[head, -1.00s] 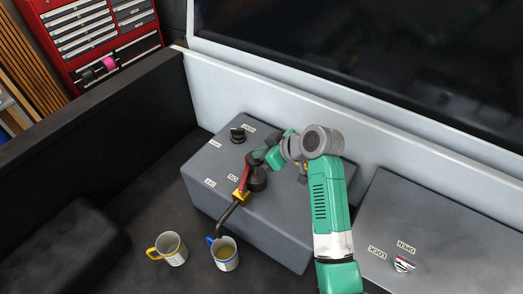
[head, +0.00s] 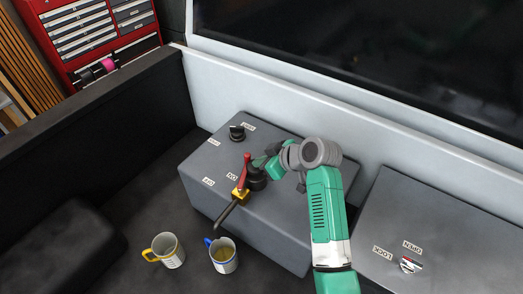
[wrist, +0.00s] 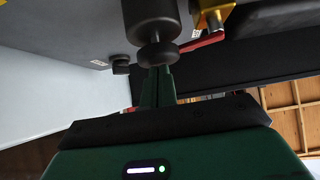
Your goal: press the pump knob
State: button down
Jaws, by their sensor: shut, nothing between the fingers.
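The pump on the grey box (head: 275,222) has a black cylinder body (head: 257,183) beside a red lever (head: 246,164) and a yellow fitting (head: 238,194). Its spout (head: 225,215) slants toward a blue-handled mug (head: 223,256). In the wrist view the round black pump knob (wrist: 158,55) sits at the end of the body (wrist: 152,24). My gripper (head: 266,163) is shut and empty, with its fingers (wrist: 157,74) lined up with the knob. The fingertips are partly hidden behind the knob there; I cannot tell whether they touch it.
A black rotary knob (head: 237,132) stands at the back of the box, between labels. A yellow-handled mug (head: 167,250) stands left of the blue-handled one. A second grey box (head: 440,230) with a small switch (head: 410,265) is at the right. A pale wall (head: 300,115) runs behind.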

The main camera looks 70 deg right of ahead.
jog(key=shift+s+f, duration=0.1)
jog(key=shift+f, duration=0.15)
notch_tip(320, 180, up, 5)
jog(key=p, duration=0.4)
jog(key=shift+a+r, duration=0.1)
jog(key=b+v, duration=0.2)
jog(key=v, duration=0.7)
jog(key=shift+s, duration=0.45)
dwell(0.3)
